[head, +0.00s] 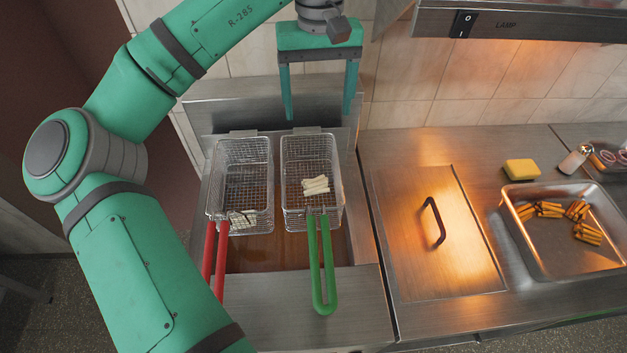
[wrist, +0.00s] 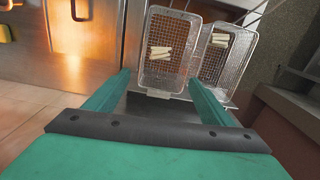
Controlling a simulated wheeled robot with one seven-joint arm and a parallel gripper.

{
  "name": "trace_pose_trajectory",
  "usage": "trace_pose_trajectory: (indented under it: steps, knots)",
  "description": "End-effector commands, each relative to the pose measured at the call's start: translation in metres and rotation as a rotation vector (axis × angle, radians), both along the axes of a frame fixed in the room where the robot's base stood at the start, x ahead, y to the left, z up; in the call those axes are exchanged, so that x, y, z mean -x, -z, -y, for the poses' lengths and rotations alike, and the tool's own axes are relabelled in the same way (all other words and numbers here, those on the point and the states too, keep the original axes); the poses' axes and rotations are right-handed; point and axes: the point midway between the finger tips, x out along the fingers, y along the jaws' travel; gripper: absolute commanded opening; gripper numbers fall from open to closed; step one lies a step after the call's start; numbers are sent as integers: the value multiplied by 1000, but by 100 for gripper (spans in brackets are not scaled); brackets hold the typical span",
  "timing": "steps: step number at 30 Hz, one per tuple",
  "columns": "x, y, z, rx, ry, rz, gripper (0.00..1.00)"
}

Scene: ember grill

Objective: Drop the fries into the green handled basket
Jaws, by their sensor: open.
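The green handled basket (head: 312,226) is a wire basket at the right of the fryer, its green handle (head: 322,270) pointing toward the front. Pale fries (head: 315,186) lie inside it in a small stack. My gripper (head: 318,118) is open and empty, above and behind that basket near the back wall. In the wrist view, my gripper's fingers (wrist: 160,90) are spread, with the green handled basket (wrist: 166,84) and its fries (wrist: 160,53) beyond them. The red handled basket (head: 247,180) stands to the left with pale fries (head: 243,220) in it.
Brown oil (head: 285,255) shows beneath the baskets. To the right are a steel lid (head: 455,255) with a dark handle and a steel tray (head: 560,262) of golden fries. A yellow sponge (head: 522,169) and a shaker (head: 576,160) stand behind the tray. A lamp hood (head: 530,28) hangs above.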

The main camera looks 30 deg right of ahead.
Motion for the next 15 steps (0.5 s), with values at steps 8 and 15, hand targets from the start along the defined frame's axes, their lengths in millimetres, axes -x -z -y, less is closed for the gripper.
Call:
trace_pose_trajectory:
  steps: [8, 15]
  knots:
    - [0, -53, -1, -2, -4, 3, 76]
    - [0, -83, -1, -1, -3, 0, 76]
